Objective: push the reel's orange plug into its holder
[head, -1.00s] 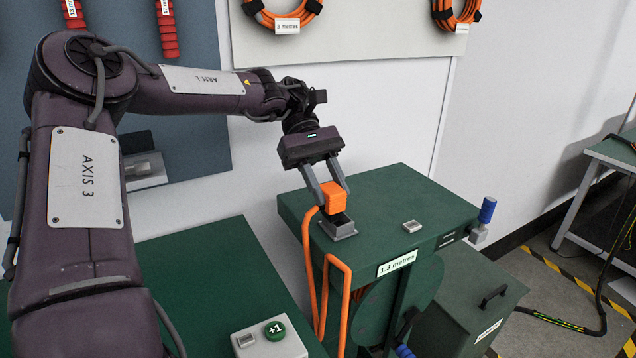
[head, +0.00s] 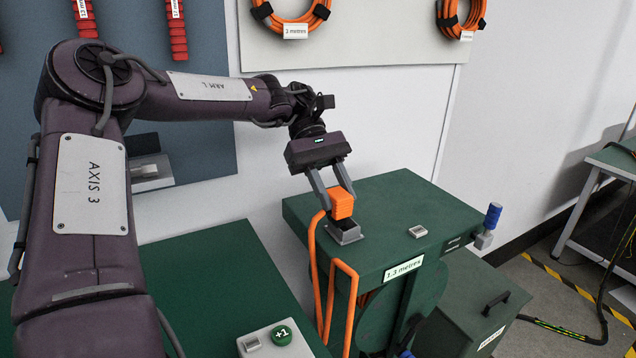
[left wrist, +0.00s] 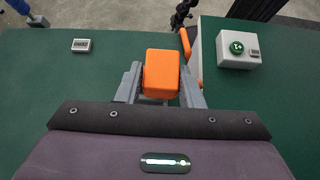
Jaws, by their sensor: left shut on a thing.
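The orange plug (head: 341,203) is upright between the two fingers of my left gripper (head: 330,190), which is shut on it. The plug also fills the gap between the fingers in the left wrist view (left wrist: 161,74). Its grey holder (head: 346,235) sits on the green reel cabinet (head: 410,195). The plug is right over the holder, with a dark part between the orange body and the grey base. I cannot tell how deep it sits. The orange cable (head: 313,270) runs from the plug down the cabinet's front. My right gripper is not in view.
A small grey block (head: 417,231) lies on the cabinet top, and a blue handle (head: 493,215) stands at its right edge. A "1.3 metres" label (head: 403,268) is on the front edge. A white box with a green "+1" button (head: 281,335) sits on the lower green surface.

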